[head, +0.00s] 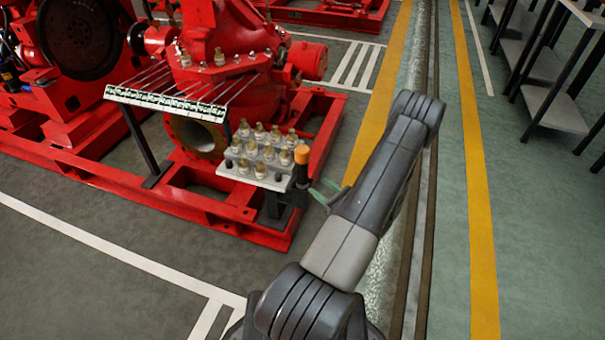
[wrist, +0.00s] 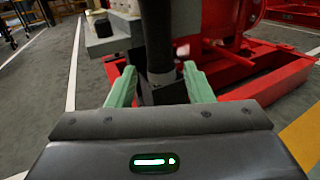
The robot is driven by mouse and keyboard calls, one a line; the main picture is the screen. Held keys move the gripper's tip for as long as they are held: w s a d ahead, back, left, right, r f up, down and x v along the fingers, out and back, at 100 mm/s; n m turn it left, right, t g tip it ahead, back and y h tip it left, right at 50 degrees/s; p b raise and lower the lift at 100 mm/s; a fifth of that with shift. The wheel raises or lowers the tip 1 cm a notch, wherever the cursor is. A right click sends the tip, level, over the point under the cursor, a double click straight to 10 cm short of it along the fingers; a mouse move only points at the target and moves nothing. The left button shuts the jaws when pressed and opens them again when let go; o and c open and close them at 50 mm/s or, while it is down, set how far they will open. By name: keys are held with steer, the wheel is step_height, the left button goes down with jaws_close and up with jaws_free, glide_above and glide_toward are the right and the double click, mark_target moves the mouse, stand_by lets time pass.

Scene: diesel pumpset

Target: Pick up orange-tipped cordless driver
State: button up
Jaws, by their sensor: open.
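The cordless driver (head: 301,172) stands upright at the right end of a small stepped rack, with its orange tip up. Its dark body also shows in the wrist view (wrist: 157,38), rising out of the top of the picture, so the orange tip is not seen there. My gripper (head: 320,191) is just right of the driver in the head view. In the wrist view, the open green fingers of my gripper (wrist: 161,84) stand on either side of the dark shaft's lower part. I cannot tell whether they touch it.
The stepped rack (head: 238,170) holds several brass fittings close to the left of the driver. A black bracket (wrist: 165,94) sits below the shaft. The red pump frame (head: 215,218) is behind. Dark shelves (head: 545,72) stand at the far right; the floor between is clear.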

mark_target(307, 176)
steer(key=shift+r+b+x, duration=0.15)
steer(key=shift+b+x, duration=0.15)
steer(key=shift+x, duration=1.4)
steer(key=shift+r+b+x, duration=0.15)
steer(key=shift+b+x, duration=0.15)
steer(key=shift+x, duration=1.4)
jaws_close()
steer(key=shift+r, duration=0.1)
step_height(307, 176, up, 28)
steer(key=p, duration=0.7)
